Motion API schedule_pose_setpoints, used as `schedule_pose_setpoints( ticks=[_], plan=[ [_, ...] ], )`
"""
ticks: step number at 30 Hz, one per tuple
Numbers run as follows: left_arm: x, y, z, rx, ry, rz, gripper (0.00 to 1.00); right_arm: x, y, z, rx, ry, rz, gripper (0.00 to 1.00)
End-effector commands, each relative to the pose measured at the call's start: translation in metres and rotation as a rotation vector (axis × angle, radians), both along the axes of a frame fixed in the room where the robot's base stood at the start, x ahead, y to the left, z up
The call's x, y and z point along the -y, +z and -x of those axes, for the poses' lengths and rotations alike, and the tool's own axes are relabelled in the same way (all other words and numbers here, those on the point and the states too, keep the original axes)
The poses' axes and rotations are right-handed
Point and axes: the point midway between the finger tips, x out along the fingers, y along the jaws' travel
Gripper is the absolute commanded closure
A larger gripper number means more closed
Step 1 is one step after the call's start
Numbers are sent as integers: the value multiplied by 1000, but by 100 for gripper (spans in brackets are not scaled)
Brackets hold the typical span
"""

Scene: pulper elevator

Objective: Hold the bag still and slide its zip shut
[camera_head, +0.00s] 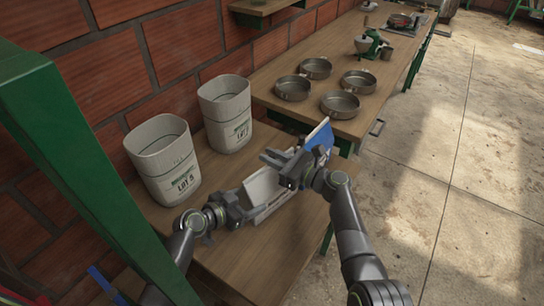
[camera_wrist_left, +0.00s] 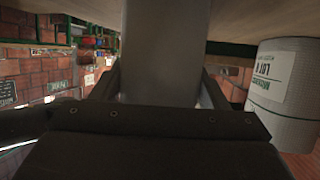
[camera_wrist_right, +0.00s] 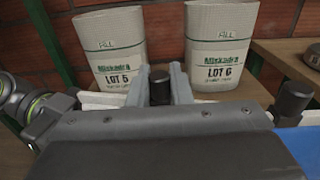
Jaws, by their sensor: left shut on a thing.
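The bag (camera_head: 262,187) is pale with a blue part (camera_head: 320,138) at its far right end, and lies on the wooden bench. My left gripper (camera_head: 240,210) is shut on its near left end. My right gripper (camera_head: 282,162) is above the bag's middle, hiding part of it. In the right wrist view its fingers (camera_wrist_right: 160,88) stand apart on either side of a black knob (camera_wrist_right: 160,84), in front of a white strip. I cannot tell if they touch the knob. The left wrist view shows a grey surface filling the space between the fingers. The zip itself is not clear.
Two pale containers, LOT 5 (camera_head: 163,165) and LOT 6 (camera_head: 225,115), stand on the bench behind the bag by the brick wall. Several round metal pans (camera_head: 340,104) sit on the farther table. A green post (camera_head: 75,150) rises at the left. Bench is bare at the front.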

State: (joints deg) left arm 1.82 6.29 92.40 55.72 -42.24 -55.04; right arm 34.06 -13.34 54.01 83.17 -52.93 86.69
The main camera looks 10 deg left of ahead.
Motion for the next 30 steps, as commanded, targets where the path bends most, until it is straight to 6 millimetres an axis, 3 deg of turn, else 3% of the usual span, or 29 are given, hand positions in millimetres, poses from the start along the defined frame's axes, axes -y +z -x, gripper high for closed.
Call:
schedule_pose_setpoints(
  ticks=[4,13,24,30],
  plan=[
    [0,0,0,1,0,0,72,0,0,0,0,-1,0,100],
    [0,0,0,1,0,0,72,2,0,-3,1,0,1,100],
    [0,1,0,1,0,0,72,28,-2,-42,-2,2,5,100],
    [0,1,0,2,-2,-1,72,37,-1,-53,-1,-1,4,100]
  ],
)
